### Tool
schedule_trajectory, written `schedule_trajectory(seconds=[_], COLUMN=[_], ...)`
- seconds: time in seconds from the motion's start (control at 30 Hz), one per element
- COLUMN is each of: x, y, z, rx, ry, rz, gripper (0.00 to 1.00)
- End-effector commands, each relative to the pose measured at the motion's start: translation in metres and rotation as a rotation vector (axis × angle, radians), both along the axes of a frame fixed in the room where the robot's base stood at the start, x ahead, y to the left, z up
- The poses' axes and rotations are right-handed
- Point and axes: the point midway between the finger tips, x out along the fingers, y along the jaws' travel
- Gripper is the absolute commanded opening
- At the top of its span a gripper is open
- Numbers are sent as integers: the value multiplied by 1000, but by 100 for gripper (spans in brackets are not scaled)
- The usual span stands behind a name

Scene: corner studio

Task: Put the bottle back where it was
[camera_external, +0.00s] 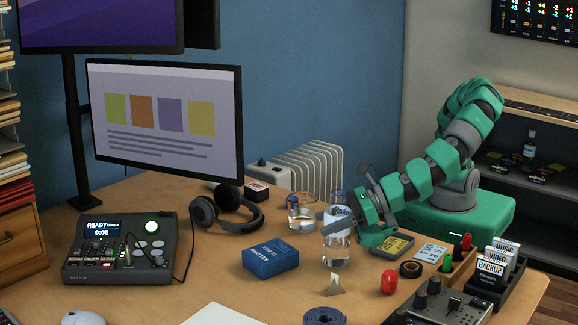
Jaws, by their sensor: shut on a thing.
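A clear bottle (337,252) with a white label and a bluish top stands upright near the right middle of the wooden desk (190,275). My gripper (343,212) reaches in from the right and is shut on the bottle, with a grey finger across its middle. Part of the bottle is hidden behind that finger. I cannot tell whether its base touches the desk or is slightly above it.
A glass jar (301,216) stands just left of the bottle, with a blue box (270,260) and headphones (226,210) farther left. A small triangular stand (333,285) and a red object (389,281) lie in front. A dark tape roll (411,269) is to the right.

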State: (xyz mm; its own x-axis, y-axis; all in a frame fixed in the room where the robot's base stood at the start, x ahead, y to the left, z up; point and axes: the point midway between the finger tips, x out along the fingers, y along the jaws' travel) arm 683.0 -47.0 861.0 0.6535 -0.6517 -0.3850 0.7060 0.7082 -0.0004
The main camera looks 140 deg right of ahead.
Motion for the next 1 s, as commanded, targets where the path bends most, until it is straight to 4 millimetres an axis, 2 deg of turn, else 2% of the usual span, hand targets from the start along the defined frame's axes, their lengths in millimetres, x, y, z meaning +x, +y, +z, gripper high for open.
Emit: schedule_trajectory(seconds=[0.07,0.4,0.43,0.5,0.83,1.0], x=[0,0,0,0,0,-9], y=[0,0,0,0,0,10], z=[-10,-10,-11,-11,-9,-2], rx=[-1,-1,-1,0,0,0], ry=[1,0,0,-1,-1,-3], rz=[-1,-1,-1,-1,-1,1], gripper=[24,24,59,78,78,78])
